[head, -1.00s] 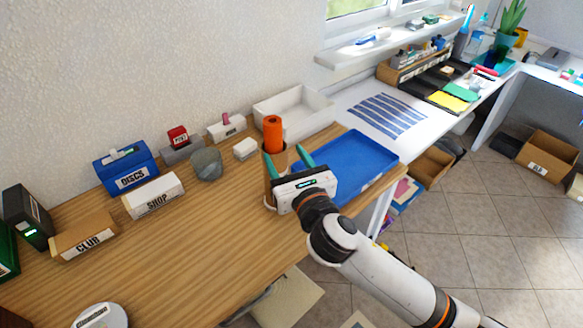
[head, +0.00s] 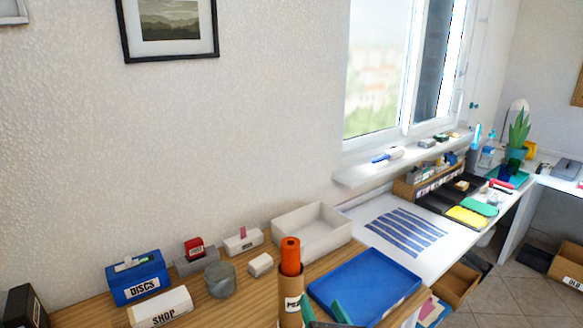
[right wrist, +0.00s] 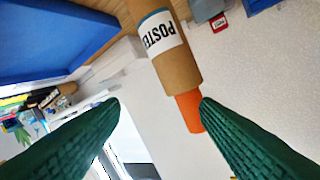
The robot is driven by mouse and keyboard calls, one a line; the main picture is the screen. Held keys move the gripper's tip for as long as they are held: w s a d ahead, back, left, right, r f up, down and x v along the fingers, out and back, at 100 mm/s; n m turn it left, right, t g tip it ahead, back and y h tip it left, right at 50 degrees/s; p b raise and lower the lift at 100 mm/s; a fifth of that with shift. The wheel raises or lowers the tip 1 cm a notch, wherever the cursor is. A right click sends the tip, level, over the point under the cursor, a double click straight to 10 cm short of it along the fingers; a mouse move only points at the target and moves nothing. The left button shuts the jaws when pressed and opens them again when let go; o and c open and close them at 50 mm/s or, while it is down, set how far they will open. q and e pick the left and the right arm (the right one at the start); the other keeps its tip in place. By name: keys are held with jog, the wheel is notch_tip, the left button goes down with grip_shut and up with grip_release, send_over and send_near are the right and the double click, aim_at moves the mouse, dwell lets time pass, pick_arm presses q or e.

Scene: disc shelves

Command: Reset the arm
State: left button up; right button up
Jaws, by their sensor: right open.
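My right gripper (head: 323,308) shows only its teal fingertips at the bottom edge of the head view. In the right wrist view its two green fingers (right wrist: 160,102) are spread wide apart, with nothing held between them. A brown cardboard tube (head: 290,313) with a white label stands beside the fingertips, and an orange roll (head: 290,257) sticks out of its top. The tube (right wrist: 176,68) and roll (right wrist: 190,112) also show in the right wrist view, beyond the fingers. My left gripper is in neither view.
A blue tray (head: 367,285) lies right of the tube. A white open bin (head: 312,231), a blue DISCS box (head: 138,280), a SHOP box (head: 160,308) and a grey pot (head: 219,279) stand along the wall. A striped mat (head: 405,232) lies on the white counter.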

jog(key=s+d+f+m+g+h, duration=0.3)
jog(key=s+d+f+m+g, duration=0.5)
jog(key=m, duration=0.9)
jog(key=s+d+f+m+g, duration=0.25)
jog(key=s+f+m, duration=0.25)
jog(key=s+m, duration=0.35)
jog(key=s+d+f+m+g, duration=0.2)
jog(key=s+d+f+m, duration=0.2)
jog(key=s+f+m, duration=0.4)
notch_tip(320, 180, down, 24)
jog(key=s+n+g, duration=0.2)
jog(key=s+d+f, duration=0.2)
jog(key=s+f, duration=1.3)
jog(key=f, duration=0.1)
jog(key=shift+s+d+g+h, duration=0.35)
jog(key=shift+s+d+h, duration=0.05)
